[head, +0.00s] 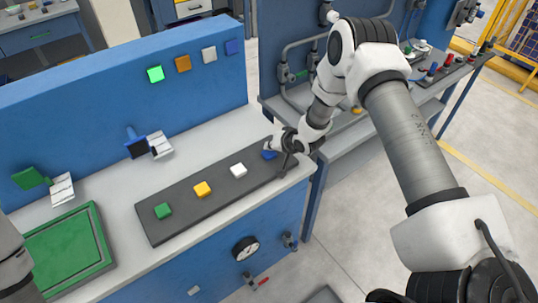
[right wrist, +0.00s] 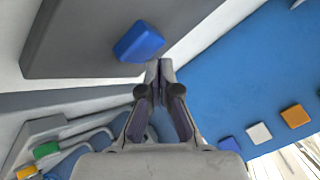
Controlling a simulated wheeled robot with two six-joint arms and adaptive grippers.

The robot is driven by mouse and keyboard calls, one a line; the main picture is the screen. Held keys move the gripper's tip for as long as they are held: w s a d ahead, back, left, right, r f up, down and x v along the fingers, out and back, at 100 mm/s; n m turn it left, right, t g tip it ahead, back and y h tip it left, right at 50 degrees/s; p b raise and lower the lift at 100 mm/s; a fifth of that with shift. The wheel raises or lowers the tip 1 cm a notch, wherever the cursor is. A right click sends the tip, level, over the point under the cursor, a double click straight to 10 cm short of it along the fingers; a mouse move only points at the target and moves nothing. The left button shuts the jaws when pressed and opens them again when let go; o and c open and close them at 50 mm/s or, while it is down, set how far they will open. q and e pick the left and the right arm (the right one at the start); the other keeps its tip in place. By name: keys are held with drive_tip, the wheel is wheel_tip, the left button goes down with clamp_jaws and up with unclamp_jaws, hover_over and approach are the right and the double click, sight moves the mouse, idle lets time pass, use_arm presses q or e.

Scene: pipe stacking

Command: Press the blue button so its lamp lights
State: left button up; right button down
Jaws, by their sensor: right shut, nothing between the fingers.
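The blue button (head: 270,154) sits at the right end of a dark grey panel, partly hidden by my right gripper (head: 284,164). In the right wrist view the blue button (right wrist: 138,42) lies just up and left of the shut, empty fingertips (right wrist: 159,68); I cannot tell whether they touch it. The blue lamp (head: 234,47) is the rightmost square on the blue back wall and looks dark; it also shows in the right wrist view (right wrist: 229,144). My left gripper is not in view.
The panel (head: 221,192) also carries white (head: 238,170), yellow (head: 202,189) and green (head: 163,210) buttons. On the wall, the green lamp (head: 155,73) is bright; the orange (head: 183,63) and white (head: 209,54) lamps look dull. A green tray (head: 98,232) lies left.

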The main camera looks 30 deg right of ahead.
sight(271, 153)
idle(0.4)
drive_tip(key=shift+f+b, duration=0.45)
drive_tip(key=shift+f, duration=0.25)
idle(0.3)
drive_tip(key=shift+r, duration=0.75)
wheel_tip(271, 153, up, 6)
drive_tip(key=p, duration=0.4)
drive_tip(key=shift+s+f, duration=0.1)
drive_tip(key=shift+f, duration=0.05)
